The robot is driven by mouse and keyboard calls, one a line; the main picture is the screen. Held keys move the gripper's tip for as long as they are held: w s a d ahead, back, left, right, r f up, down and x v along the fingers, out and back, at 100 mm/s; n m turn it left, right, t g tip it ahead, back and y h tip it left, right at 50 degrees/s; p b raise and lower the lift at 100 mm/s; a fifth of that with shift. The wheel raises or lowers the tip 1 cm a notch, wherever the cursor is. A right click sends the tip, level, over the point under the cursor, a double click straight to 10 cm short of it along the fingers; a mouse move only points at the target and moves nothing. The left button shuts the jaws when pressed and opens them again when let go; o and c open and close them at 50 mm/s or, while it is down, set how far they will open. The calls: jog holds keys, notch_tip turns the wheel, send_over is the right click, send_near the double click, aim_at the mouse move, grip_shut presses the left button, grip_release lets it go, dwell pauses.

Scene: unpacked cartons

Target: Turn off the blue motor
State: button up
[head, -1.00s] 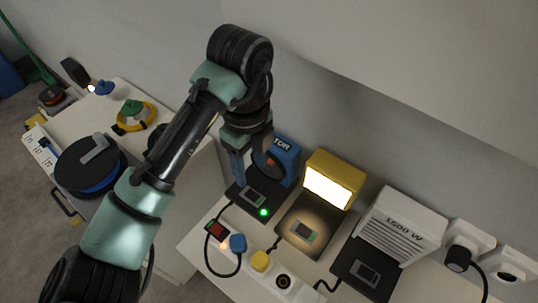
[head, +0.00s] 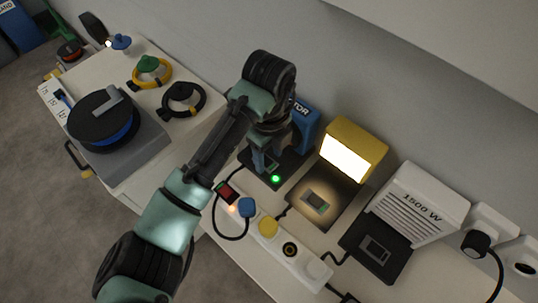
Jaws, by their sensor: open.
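The blue motor (head: 305,118) stands against the wall on a black base, partly hidden behind my arm. A green light (head: 276,178) glows on the front of its base. My gripper (head: 265,165) is open and points down over that base, just behind and left of the green light. It covers the base's switch, and I cannot tell whether the fingers touch it. A blue plug (head: 247,207) sits in the white power strip (head: 312,272) in front of the motor. A red switch (head: 227,191) is at the strip's left end.
Right of the motor stand a lit yellow lamp (head: 352,150) and a white 1500 W heater (head: 425,200), each with a base switch. A yellow plug (head: 268,227) is in the strip. A cable reel (head: 103,118) and cable rings (head: 183,98) lie on the left cabinet.

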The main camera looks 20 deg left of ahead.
jog(key=shift+f, duration=0.4)
grip_shut()
jog(key=shift+a+r, duration=0.1)
jog(key=shift+r+h+p, duration=0.1)
jog(key=shift+h+p, duration=0.25)
jog(key=shift+h, duration=0.05)
jog(key=shift+w+a+g+h, duration=0.15)
jog(key=shift+g+h, duration=0.1)
jog(key=shift+h, duration=0.25)
jog(key=shift+a+g+h, duration=0.15)
jog(key=shift+g+h, duration=0.1)
jog(key=shift+h, duration=0.25)
grip_release()
